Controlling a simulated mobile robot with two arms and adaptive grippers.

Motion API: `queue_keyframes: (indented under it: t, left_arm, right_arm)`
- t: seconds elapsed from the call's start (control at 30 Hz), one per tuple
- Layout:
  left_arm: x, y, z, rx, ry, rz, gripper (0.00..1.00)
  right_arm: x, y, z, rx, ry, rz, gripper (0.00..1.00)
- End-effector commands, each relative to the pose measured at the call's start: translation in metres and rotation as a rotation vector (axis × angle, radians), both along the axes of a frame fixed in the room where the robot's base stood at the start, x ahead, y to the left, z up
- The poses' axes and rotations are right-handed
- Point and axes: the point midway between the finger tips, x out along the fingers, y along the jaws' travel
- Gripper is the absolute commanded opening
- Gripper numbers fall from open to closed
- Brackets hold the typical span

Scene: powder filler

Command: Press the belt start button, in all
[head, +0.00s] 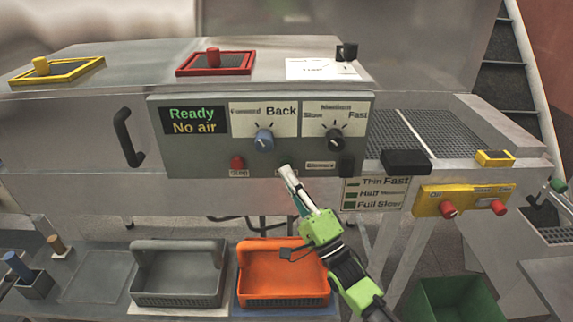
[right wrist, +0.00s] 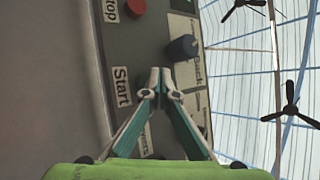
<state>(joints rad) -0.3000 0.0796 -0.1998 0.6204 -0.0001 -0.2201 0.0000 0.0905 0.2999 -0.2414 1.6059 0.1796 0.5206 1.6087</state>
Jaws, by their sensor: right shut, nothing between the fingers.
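The grey control panel (head: 215,150) faces me, with a display (head: 195,121) reading "Ready" and "No air". The red stop button (head: 238,162) is at its lower left; it also shows in the right wrist view (right wrist: 135,8). The "Start" label (right wrist: 122,87) shows beside my fingertips in the right wrist view. The start button itself is mostly hidden by them. My right gripper (head: 286,171) is shut and empty, its tips at the panel's lower edge, right of the stop button (right wrist: 160,76). Whether they touch the button I cannot tell. My left gripper is not in view.
An orange basket (head: 283,298) and a grey basket (head: 176,296) stand below. A yellow switch box (head: 464,200) is at right.

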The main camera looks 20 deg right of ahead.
Motion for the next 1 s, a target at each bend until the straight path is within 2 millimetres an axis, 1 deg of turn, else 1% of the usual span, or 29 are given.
queue_keyframes:
  t: [0.7, 1.0]
  left_arm:
    - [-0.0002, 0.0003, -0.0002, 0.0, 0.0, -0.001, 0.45]
    - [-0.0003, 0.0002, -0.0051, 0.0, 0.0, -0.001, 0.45]
  right_arm:
    - [0.0001, 0.0, -0.0002, 0.0, 0.0, 0.0, 0.0]
    - [0.0078, -0.0025, -0.0001, -0.001, -0.001, 0.0, 0.0]
